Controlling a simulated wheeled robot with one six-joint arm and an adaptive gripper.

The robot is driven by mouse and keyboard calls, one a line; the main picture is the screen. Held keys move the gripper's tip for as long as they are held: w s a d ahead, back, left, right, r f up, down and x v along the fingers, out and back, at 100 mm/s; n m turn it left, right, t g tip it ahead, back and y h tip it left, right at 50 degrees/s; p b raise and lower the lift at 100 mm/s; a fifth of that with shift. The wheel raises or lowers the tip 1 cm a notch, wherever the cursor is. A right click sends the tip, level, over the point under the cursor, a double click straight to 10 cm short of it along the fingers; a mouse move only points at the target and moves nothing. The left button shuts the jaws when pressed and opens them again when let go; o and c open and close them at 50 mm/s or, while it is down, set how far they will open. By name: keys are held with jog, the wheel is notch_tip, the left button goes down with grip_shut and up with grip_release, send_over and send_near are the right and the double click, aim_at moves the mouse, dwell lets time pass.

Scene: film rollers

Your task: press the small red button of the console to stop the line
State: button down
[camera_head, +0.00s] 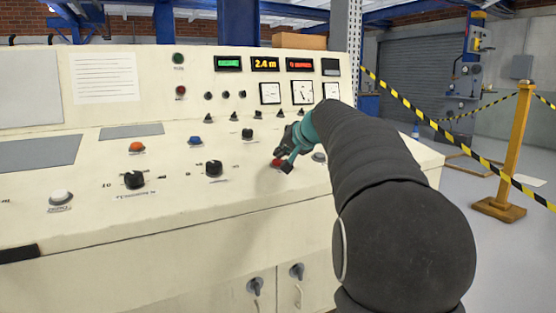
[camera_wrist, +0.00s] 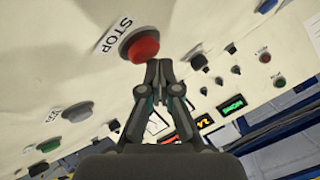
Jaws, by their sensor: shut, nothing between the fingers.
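The red button (camera_head: 277,162) sits on the sloped desk of the cream console (camera_head: 240,195), partly hidden by my gripper. In the wrist view the red button (camera_wrist: 139,46) is a round dome in a grey collar, with a STOP label (camera_wrist: 116,34) beside it. My gripper (camera_head: 288,167) is shut and empty, its fingers pointing down at the desk. In the wrist view the closed fingertips (camera_wrist: 160,66) are at the button's edge, overlapping its side in the picture. I cannot tell whether they touch it.
Several other controls are near: a black knob (camera_head: 214,168), an orange button (camera_head: 136,147), a blue button (camera_head: 195,141) and a white button (camera_head: 62,197). Another small red button (camera_head: 181,91) is on the upright panel.

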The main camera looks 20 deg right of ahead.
jog(key=shift+s+r, duration=0.1)
jog(key=shift+r, duration=0.2)
jog(key=shift+r, duration=0.1)
jog(key=shift+s+r+p, duration=0.2)
jog(key=shift+r+p, duration=0.35)
jog(key=shift+r, duration=0.25)
jog(key=shift+s+r+p, duration=0.15)
jog(key=shift+r+p, duration=0.45)
jog(key=shift+r, duration=0.15)
jog(key=shift+s+r+p, duration=0.2)
jog(key=shift+r+p, duration=0.35)
jog(key=shift+r, duration=0.25)
